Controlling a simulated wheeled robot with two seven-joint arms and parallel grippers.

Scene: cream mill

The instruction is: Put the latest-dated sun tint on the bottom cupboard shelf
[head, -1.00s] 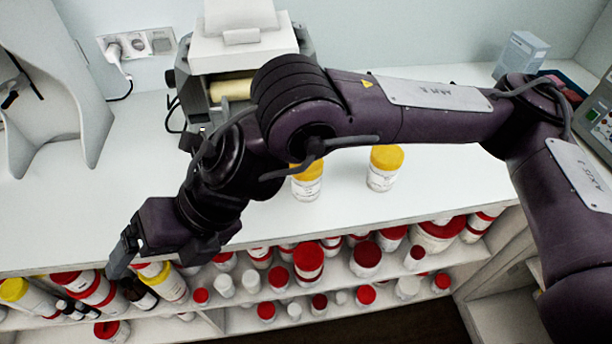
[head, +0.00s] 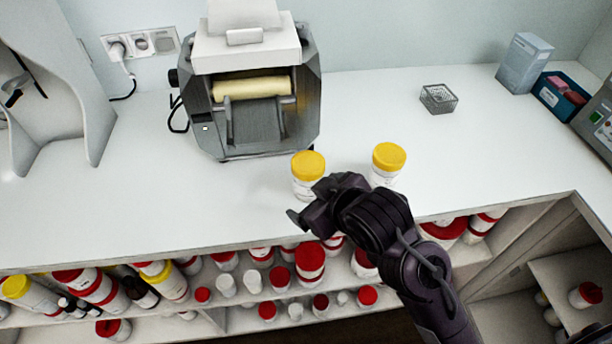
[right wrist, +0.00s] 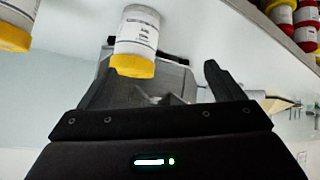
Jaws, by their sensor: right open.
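Two white jars with yellow lids stand on the counter, a left one (head: 307,178) and a right one (head: 387,165). Their labels are too small to read in the head view, and no date is legible. My right gripper (head: 304,203) is open and empty, beside the left jar at its front. In the right wrist view a yellow-lidded jar (right wrist: 137,42) shows upside down between and beyond the open fingers (right wrist: 155,82); another (right wrist: 14,28) is cut off at upper left. An open cupboard compartment with a shelf (head: 560,258) is at lower right. My left gripper is not in view.
Shelves below the counter edge hold several red-lidded and yellow-lidded containers (head: 309,262). A roller mill (head: 250,95) stands behind the jars. A wire basket (head: 438,98), a grey-blue box (head: 524,62) and a blue tray (head: 548,96) are at back right. The left counter is clear.

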